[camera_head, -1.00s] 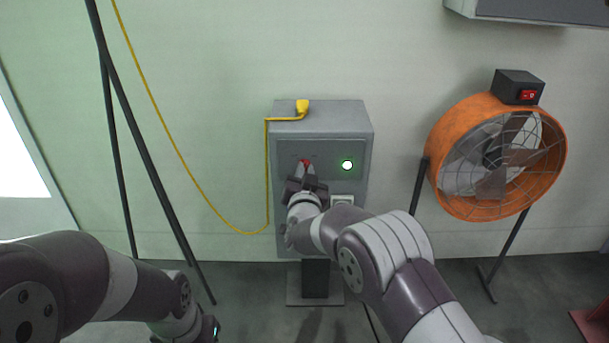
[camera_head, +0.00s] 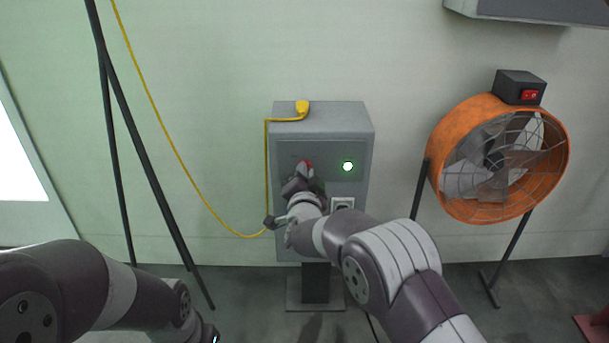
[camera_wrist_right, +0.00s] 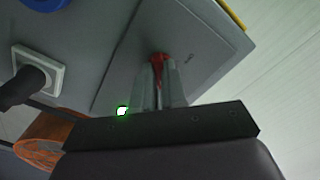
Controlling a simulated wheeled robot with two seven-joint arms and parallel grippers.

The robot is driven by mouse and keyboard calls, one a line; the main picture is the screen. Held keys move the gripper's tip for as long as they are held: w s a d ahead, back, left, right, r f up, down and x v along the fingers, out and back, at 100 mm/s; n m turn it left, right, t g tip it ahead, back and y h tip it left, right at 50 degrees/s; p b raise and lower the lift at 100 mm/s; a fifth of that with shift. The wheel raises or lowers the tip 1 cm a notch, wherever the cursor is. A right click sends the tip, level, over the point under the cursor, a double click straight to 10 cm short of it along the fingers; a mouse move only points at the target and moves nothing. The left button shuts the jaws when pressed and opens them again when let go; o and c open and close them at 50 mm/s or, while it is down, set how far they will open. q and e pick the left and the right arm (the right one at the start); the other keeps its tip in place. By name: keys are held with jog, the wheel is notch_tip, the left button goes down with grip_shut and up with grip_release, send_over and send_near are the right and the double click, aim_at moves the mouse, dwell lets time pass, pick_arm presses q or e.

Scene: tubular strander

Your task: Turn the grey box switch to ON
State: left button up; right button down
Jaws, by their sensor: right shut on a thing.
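The grey box (camera_head: 350,130) stands upright against the wall, on a short dark post. Its red switch (camera_head: 305,163) is on the front panel, left of a lit green lamp (camera_head: 348,167). My right gripper (camera_head: 302,174) is at the switch, rolled to one side. In the right wrist view the two fingers (camera_wrist_right: 160,88) are shut on the red switch (camera_wrist_right: 159,60), which shows between and beyond their tips. The fingers hide much of it, so its exact setting cannot be read. My left gripper (camera_head: 210,336) is only partly in view at the bottom edge; its jaws do not show.
A yellow cable (camera_head: 190,185) hangs to the yellow plug (camera_head: 302,107) on the box top. A white socket (camera_wrist_right: 40,68) with a black plug is below the lamp. An orange fan (camera_head: 450,155) stands right, dark stand legs (camera_head: 140,150) left.

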jog(key=shift+f, duration=0.15)
jog(key=c, duration=1.2)
grip_release()
jog(key=s+p, duration=0.4)
jog(key=s, duration=0.8)
jog(key=shift+s, duration=0.4)
